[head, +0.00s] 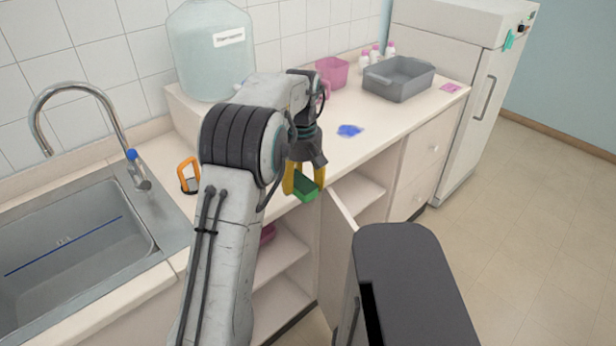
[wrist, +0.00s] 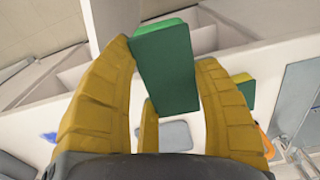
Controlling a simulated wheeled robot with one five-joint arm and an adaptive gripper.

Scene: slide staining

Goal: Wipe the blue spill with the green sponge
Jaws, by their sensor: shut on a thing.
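The green sponge (head: 308,190) is held between the yellow fingers of my gripper (head: 302,180), near the front edge of the counter. In the wrist view the sponge (wrist: 165,70) sits between the fingertips of my gripper (wrist: 162,62). The blue spill (head: 350,130) is a small flat patch on the counter, beyond and to the right of my gripper, apart from the sponge. A bit of it also shows at the left of the wrist view (wrist: 48,137).
A grey tub (head: 398,80), a pink container (head: 332,72) and small bottles (head: 375,54) stand farther back on the counter. An orange-handled item (head: 188,174) is by the sink (head: 75,240). An open cabinet door (head: 341,225) juts out below. Counter around the spill is clear.

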